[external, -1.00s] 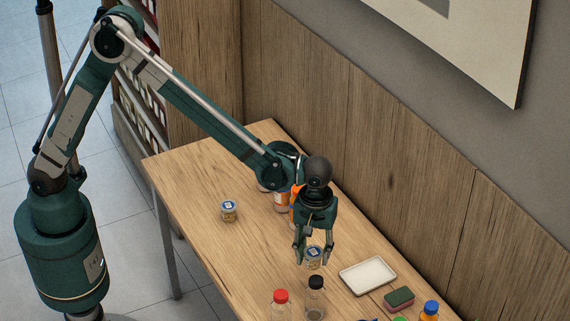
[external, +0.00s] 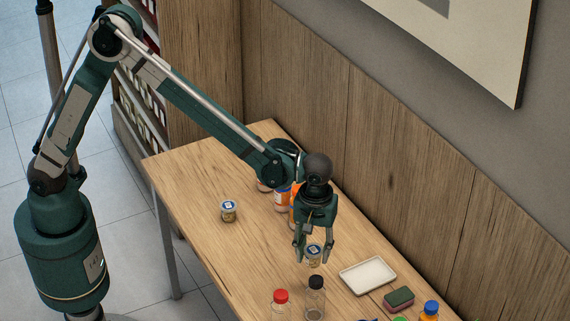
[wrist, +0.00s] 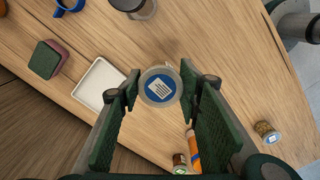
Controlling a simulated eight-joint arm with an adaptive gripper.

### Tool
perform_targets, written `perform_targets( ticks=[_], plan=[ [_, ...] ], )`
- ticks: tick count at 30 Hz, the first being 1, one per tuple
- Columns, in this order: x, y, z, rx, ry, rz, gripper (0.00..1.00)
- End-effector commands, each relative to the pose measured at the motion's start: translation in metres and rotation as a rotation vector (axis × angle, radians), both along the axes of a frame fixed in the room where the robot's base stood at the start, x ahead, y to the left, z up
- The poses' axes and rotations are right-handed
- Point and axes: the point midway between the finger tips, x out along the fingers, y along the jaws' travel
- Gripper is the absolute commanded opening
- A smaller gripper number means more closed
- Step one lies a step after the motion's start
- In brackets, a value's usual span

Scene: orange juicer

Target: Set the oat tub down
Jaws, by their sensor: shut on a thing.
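My gripper (external: 314,250) points down over the table and is shut on a small tub (external: 314,257) with a blue and white lid. In the wrist view the tub's round lid (wrist: 160,86) shows between the fingertips of my gripper (wrist: 170,87). The tub looks upright. I cannot tell whether its base touches the table. A similar small tub (external: 229,210) stands alone on the table to the left, and it shows at the lower right in the wrist view (wrist: 267,132). I cannot read either label.
A white tray (external: 368,275) lies right of the held tub, with a green and dark red sponge (external: 399,299) beyond it. A black-capped bottle (external: 316,299) and a red-capped bottle (external: 281,304) stand in front. Orange-labelled containers (external: 282,199) stand behind my gripper. The table's left part is mostly clear.

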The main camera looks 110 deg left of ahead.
Motion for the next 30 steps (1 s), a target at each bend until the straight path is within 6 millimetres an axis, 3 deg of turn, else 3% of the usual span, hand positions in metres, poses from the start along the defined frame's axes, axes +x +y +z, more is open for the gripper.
perform_targets(
  ticks=[10, 17, 30],
  plan=[
    [-0.001, 0.004, 0.047, 0.0, 0.0, 0.002, 0.2],
    [-0.003, 0.051, 0.045, 0.0, 0.0, 0.005, 0.2],
    [-0.022, 0.173, 0.045, -0.001, -0.001, 0.013, 0.2]
  ],
)
